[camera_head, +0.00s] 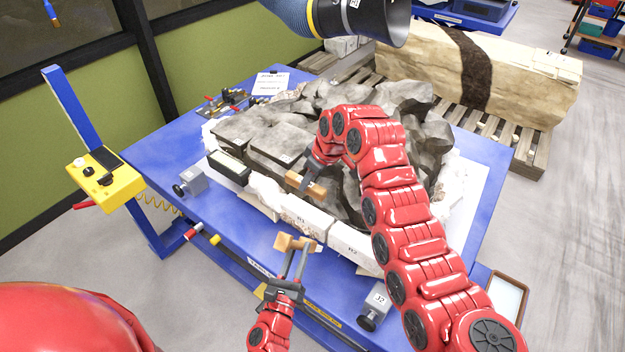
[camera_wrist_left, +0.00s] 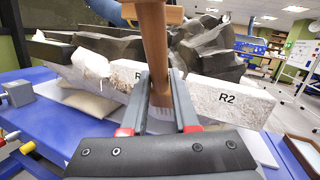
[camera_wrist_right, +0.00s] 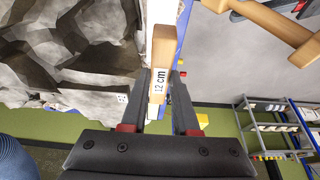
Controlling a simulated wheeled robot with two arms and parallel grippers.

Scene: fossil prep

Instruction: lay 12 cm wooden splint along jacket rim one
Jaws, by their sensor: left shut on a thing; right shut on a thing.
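The wooden splint (camera_wrist_right: 157,85), marked "12 cm", is held between the shut fingers of my right gripper (camera_wrist_right: 160,78). In the head view the splint (camera_head: 314,190) is over the inner side of the white jacket rim, near the block marked R1 (camera_head: 300,216). I cannot tell whether it touches. Beside R1 is rim block R2 (camera_head: 350,242); R2 also shows in the left wrist view (camera_wrist_left: 235,101). My left gripper (camera_head: 296,255) is shut on a wooden-handled tool (camera_wrist_left: 156,50), in front of the rim. The tool's exact shape is unclear.
Grey fossil rock (camera_head: 270,140) fills the jacket on the blue table (camera_head: 225,225). Grey clamps stand at the table's left (camera_head: 190,181) and front, the front one marked 32 (camera_head: 375,306). A dark hose nozzle (camera_head: 375,18) hangs above the back. A tray (camera_head: 507,295) lies right.

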